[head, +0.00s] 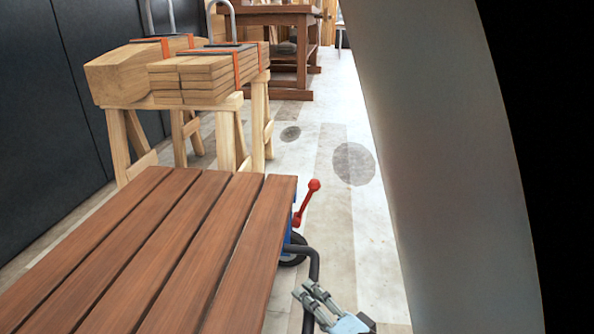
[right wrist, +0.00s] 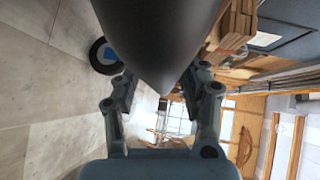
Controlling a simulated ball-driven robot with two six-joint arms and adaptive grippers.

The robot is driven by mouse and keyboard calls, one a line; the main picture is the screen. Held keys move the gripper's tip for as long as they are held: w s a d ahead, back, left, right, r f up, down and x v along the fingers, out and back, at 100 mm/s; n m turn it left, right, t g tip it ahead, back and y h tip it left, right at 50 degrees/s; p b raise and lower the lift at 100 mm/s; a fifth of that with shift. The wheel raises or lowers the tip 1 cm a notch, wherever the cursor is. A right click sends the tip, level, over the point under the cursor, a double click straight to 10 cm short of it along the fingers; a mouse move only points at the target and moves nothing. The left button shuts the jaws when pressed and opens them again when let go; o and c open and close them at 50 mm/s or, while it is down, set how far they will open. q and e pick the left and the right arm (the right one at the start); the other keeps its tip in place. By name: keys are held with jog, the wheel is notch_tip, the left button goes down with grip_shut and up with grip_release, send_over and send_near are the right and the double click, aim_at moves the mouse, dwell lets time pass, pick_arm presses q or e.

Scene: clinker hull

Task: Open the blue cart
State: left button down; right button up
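The blue cart (head: 287,238) shows only as a small blue part and a dark wheel (head: 293,260) past the right edge of a brown slatted wooden top. A red lever with a ball end (head: 306,203) stands up beside that edge. A bent black bar handle (head: 314,262) runs down toward my right gripper (head: 314,293). In the right wrist view a thick dark bar (right wrist: 160,40) reaches between my spread fingers, with gaps beside it. The wheel with a blue hub (right wrist: 104,56) shows at upper left there. My left gripper is out of view.
The slatted top (head: 160,262) fills the lower left. Sawhorses (head: 229,140) carrying stacked boards (head: 200,82) stand behind it, near a dark wall (head: 40,110). A brown workbench (head: 290,60) stands further back. Pale floor (head: 335,225) is clear to the right of the cart.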

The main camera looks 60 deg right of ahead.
jog(key=shift+r, duration=0.1)
jog(key=v, duration=1.2)
dwell(0.4)
